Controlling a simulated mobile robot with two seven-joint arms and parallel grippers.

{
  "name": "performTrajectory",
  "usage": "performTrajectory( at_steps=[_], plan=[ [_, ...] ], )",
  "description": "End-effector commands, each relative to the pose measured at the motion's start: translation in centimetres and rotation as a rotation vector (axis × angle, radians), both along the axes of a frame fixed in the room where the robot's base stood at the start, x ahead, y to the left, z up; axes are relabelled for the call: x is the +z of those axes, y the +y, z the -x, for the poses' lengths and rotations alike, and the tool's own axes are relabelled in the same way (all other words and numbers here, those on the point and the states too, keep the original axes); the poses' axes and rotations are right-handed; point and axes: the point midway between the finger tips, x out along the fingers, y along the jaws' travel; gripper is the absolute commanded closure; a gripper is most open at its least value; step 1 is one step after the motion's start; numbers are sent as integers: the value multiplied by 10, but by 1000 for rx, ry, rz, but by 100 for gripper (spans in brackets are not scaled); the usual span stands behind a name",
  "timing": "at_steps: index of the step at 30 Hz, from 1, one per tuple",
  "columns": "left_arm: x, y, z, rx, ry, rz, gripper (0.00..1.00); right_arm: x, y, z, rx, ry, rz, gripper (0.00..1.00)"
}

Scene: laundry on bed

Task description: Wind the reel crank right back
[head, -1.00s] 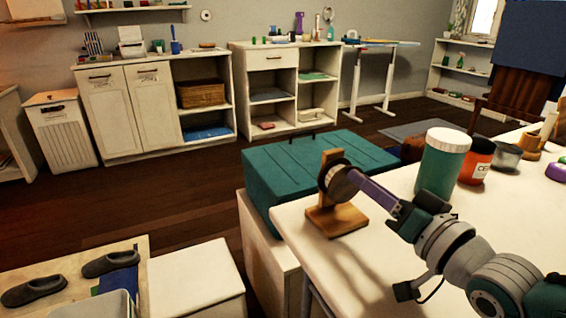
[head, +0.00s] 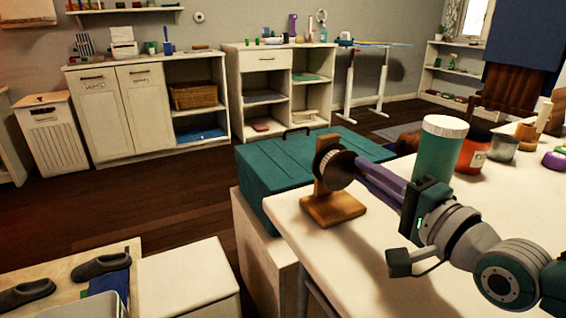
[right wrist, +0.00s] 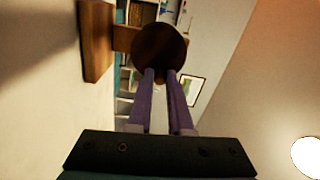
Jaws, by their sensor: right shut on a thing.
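The reel (head: 338,170) stands upright near the corner of the white table, a dark round drum on a wooden post and base (head: 333,208). In the right wrist view the drum's brown round face (right wrist: 158,48) is straight ahead. My right gripper (head: 358,169) reaches to the drum from the right with its long purple fingers. In the right wrist view its fingertips (right wrist: 160,72) are close together at the lower part of the face, shut on the crank handle. The fingers mostly hide the handle. My left gripper is not in view.
A teal-and-white canister (head: 441,158), an orange-red jar (head: 472,152) and a grey cup (head: 503,148) stand behind my right arm on the white table (head: 350,265). A teal chest (head: 285,165) is just behind the reel. The table's front is clear.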

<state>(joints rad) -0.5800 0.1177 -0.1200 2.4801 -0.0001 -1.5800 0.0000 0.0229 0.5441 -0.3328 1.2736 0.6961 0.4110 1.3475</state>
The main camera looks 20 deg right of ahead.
Motion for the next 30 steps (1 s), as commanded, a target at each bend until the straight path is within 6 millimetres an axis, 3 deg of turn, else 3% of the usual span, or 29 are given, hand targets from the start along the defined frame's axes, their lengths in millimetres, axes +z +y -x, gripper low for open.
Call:
performTrajectory(
  at_steps=[12,30],
  plan=[
    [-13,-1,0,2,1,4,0,-6,-1,0,0,17,-208,100],
    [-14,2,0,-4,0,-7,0,-5,-1,0,-1,19,-245,100]
  ],
)
